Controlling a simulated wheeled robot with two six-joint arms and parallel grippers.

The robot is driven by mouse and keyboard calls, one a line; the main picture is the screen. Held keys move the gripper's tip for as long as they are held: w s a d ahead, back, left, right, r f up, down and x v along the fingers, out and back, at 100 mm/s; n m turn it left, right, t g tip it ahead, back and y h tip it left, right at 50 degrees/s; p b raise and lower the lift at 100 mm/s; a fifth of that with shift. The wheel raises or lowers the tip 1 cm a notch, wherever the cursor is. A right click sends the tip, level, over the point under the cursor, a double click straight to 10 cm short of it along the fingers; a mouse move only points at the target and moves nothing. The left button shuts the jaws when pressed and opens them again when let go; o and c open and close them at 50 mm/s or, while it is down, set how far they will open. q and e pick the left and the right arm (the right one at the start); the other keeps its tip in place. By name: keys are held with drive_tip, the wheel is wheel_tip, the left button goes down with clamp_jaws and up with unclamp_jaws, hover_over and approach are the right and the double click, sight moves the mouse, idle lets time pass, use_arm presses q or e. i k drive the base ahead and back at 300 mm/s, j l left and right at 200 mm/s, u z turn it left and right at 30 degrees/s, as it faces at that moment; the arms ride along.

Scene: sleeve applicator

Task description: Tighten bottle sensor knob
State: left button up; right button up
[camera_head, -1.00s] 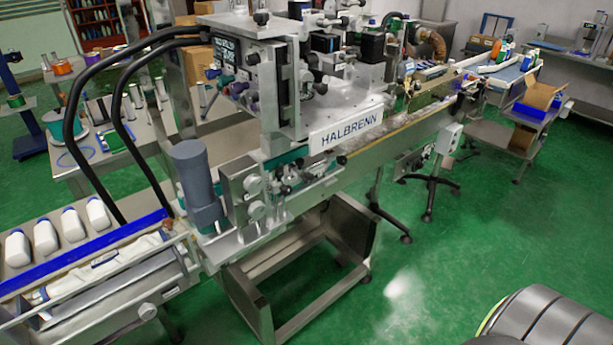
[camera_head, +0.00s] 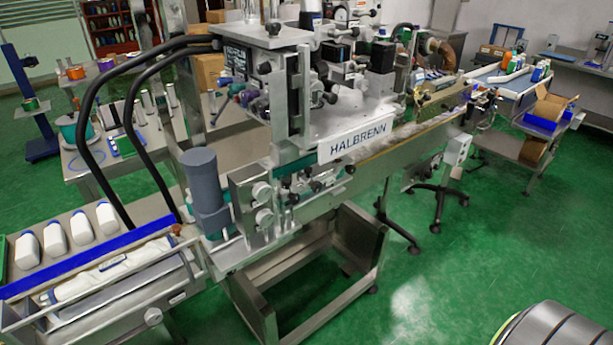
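The sleeve machine with the HALBRENN sign (camera_head: 355,141) stands along a conveyor in the middle of the head view. Neither of my grippers is in view.
A grey cylinder (camera_head: 206,185) stands left of the knobs. White bottles (camera_head: 81,226) stand on the infeed at left, behind a blue rail (camera_head: 85,258). The machine's open metal stand (camera_head: 318,262) reaches the floor.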

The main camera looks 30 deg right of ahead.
sight(316, 186)
drive_tip(key=l+z, duration=0.15)
drive_tip(key=z, duration=0.7)
drive_tip(key=k+l, duration=0.05)
